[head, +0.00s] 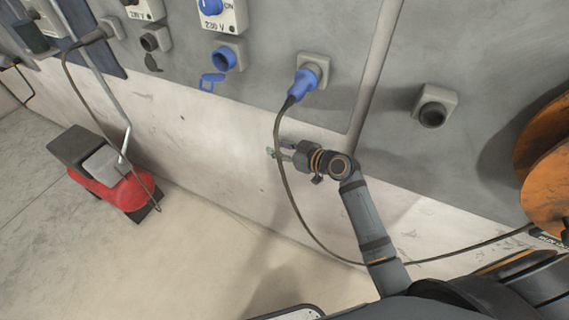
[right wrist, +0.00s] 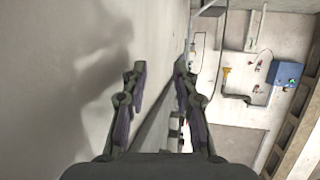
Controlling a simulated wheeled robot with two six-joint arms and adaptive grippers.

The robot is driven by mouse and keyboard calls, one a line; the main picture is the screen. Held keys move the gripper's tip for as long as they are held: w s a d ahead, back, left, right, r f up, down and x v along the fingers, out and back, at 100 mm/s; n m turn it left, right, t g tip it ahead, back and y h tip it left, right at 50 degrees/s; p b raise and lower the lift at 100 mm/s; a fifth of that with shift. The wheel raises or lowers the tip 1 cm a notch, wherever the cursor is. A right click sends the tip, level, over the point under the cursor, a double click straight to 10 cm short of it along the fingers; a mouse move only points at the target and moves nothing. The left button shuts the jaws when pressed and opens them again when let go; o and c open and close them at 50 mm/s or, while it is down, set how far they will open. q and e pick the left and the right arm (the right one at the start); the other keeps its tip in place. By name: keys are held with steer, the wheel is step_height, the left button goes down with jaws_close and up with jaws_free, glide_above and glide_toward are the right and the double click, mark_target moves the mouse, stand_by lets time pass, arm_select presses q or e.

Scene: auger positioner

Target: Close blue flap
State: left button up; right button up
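The blue flap (head: 211,81) hangs open below and left of the blue socket (head: 226,58) on the grey wall panel, and the socket's round mouth is uncovered. My right gripper (head: 276,152) is below and to the right of the flap in the head view, near the pale lower wall and apart from the flap. In the right wrist view its two fingers (right wrist: 159,72) stand apart with nothing between them. The flap cannot be made out in that view. My left gripper is not in view.
A blue plug (head: 304,82) sits in a neighbouring socket; its dark cable (head: 283,180) hangs close by my right gripper. A grey socket (head: 434,106) is to the right, an orange reel (head: 548,160) at the right edge. A red-and-grey machine (head: 108,172) stands on the floor at left.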

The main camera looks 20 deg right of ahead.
steer(key=shift+m+g+h, duration=0.3)
steer(key=shift+m+h, duration=0.4)
steer(key=f, duration=0.2)
steer(key=s+d+f, duration=0.1)
steer(key=f, duration=0.3)
steer(key=shift+s+d+f+p, duration=0.1)
steer(key=shift+s+d+p, duration=0.05)
steer(key=shift+d+p, duration=0.2)
